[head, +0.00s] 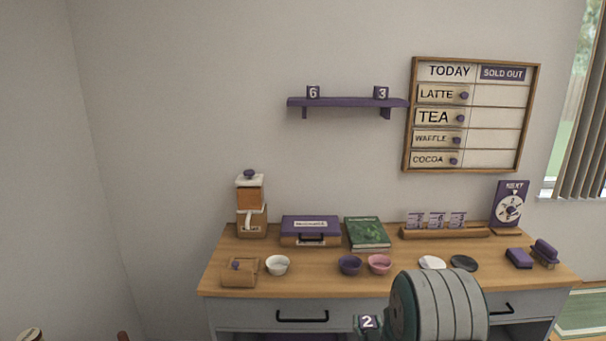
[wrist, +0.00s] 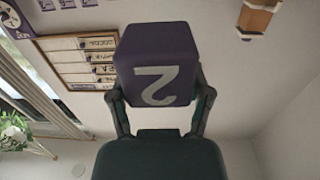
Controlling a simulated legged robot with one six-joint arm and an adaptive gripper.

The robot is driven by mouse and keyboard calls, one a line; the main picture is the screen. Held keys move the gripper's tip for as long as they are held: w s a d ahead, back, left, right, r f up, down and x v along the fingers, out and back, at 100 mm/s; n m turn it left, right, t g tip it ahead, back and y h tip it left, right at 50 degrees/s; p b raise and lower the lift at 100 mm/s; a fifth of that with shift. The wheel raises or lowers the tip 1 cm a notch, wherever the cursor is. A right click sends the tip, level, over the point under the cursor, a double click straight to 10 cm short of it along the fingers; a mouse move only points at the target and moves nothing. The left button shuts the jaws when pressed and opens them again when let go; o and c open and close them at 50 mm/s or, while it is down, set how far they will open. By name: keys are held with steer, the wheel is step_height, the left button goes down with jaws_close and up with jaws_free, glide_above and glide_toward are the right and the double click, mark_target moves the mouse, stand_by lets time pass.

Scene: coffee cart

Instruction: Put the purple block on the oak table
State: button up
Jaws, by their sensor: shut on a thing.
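The purple block (wrist: 155,62), marked with a white 2, is held between the two fingers of my gripper (wrist: 160,92). In the wrist view its number appears upside down. In the head view the block (head: 368,322) shows small at the lower middle, left of my thick grey-green arm, in front of the wooden-topped counter (head: 310,273). The block is in the air. I cannot tell whether this counter is the oak table; no other table shows clearly.
The counter holds a purple-lidded case (head: 311,224), a green book (head: 367,233), a white bowl (head: 277,265), a purple bowl (head: 349,265) and a pink bowl (head: 379,264). A purple wall shelf (head: 345,102) carries blocks marked 6 (head: 313,92) and 3 (head: 381,93). Bare wood shows around the bowls.

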steer(key=s+a+f, duration=0.1)
steer(key=s+f, duration=0.6)
steer(key=f, duration=0.1)
steer(key=shift+s+y, duration=0.3)
steer(key=shift+s, duration=0.05)
